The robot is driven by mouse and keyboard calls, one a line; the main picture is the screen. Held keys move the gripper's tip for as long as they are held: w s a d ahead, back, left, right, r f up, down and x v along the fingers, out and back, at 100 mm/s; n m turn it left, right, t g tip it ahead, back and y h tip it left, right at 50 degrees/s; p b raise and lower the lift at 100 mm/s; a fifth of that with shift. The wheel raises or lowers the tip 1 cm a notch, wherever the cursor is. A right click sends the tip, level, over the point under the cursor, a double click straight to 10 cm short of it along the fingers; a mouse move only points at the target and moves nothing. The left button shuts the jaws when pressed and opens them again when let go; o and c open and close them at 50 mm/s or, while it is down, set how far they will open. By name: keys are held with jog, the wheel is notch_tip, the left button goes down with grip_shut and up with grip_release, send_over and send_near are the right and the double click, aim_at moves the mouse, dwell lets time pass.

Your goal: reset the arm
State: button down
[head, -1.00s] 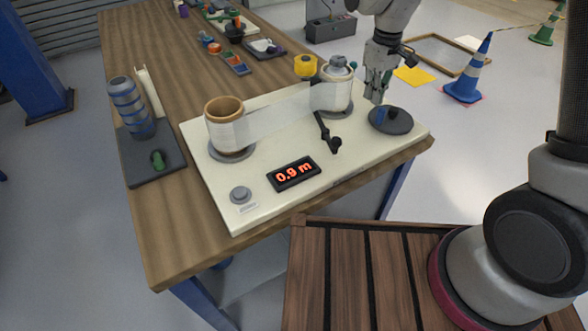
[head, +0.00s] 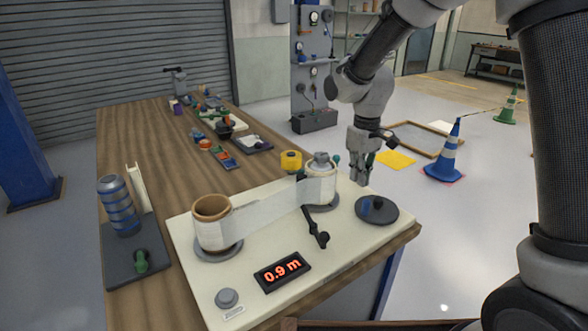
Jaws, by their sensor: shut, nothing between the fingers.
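My arm comes in from the right edge and reaches over the far right part of the cream board. My gripper (head: 362,178) points down, shut and empty, above and just behind the round dark disc (head: 377,210) with its knob. It appears apart from the board. On the board (head: 205,290), a white film strip (head: 262,208) runs from the left roller with a brown core (head: 213,224) to the right roller (head: 320,178). A black crank lever (head: 316,228) lies between the right roller and the display (head: 282,271), which reads 0.9 m.
A grey button (head: 227,298) is at the board's front left. A dark tray (head: 120,265) holds a blue ringed cylinder (head: 119,205) and a green knob (head: 141,260). Small tools lie farther back on the wooden table (head: 165,150). A blue cone (head: 447,155) stands on the floor right.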

jog(key=shift+m+g+h, duration=0.3)
jog(key=shift+g, duration=0.2)
jog(key=s, duration=0.1)
jog(key=s+d, duration=0.2)
jog(key=s, duration=0.1)
jog(key=shift+f, duration=0.35)
jog(key=s+d+r+m+t, duration=0.5)
jog(key=s+d+r+m, duration=0.1)
jog(key=s+d+r, duration=1.1)
jog(key=s+d, duration=0.2)
jog(key=s, duration=0.2)
jog(key=shift+s, duration=0.25)
